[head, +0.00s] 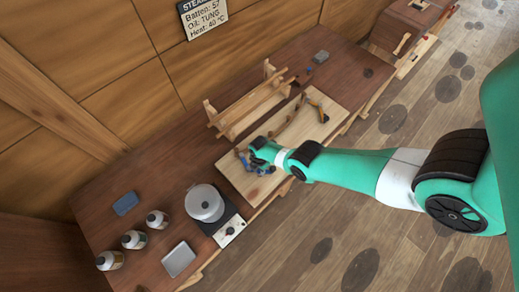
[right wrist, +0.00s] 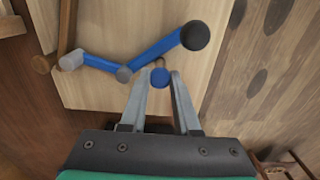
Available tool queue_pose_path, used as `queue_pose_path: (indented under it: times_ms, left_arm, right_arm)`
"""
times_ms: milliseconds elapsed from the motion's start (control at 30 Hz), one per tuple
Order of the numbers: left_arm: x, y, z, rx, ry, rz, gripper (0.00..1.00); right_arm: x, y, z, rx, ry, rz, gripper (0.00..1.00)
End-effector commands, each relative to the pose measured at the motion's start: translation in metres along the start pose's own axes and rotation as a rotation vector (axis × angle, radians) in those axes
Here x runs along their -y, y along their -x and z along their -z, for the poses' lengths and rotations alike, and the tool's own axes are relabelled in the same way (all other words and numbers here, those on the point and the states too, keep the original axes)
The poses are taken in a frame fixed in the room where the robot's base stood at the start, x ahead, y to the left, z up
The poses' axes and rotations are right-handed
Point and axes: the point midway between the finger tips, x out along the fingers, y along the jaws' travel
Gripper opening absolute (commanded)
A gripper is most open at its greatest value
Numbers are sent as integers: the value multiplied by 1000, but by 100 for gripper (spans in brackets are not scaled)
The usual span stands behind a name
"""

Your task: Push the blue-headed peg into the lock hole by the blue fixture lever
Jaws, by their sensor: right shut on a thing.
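My right gripper (head: 257,158) is over the near end of the pale board (head: 231,170) on the bench. In the right wrist view its fingers (right wrist: 160,82) are shut on the blue-headed peg (right wrist: 159,77), whose round blue head shows between the fingertips. The blue fixture lever (right wrist: 153,51) lies just beyond the peg, with a dark round knob (right wrist: 195,36) at its upper right end and a grey pivot (right wrist: 124,74) at its lower left end. A blue link runs from the pivot to a grey pad (right wrist: 70,61). The lock hole cannot be made out. My left gripper is out of view.
A wooden rack (head: 243,106) stands behind the board. A pot (head: 204,203) on a hot plate, several bottles (head: 133,239) and a grey tray (head: 178,259) stand to the left. Bare bench lies between.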

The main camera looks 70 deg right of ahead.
Motion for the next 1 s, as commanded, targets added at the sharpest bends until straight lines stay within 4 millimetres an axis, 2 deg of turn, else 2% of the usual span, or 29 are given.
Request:
queue_pose_path:
  times_ms: [167, 200, 367, 1000]
  left_arm:
    - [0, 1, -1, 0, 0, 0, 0]
    - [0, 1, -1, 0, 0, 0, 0]
    - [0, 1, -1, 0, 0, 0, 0]
    - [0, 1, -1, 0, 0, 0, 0]
  right_arm:
    - [0, -2, 0, 0, 0, -2, 0]
    - [0, -2, 0, 0, 0, -1, 37]
    - [0, -2, 0, 0, 0, -1, 65]
    - [0, -2, 0, 0, 0, -1, 65]
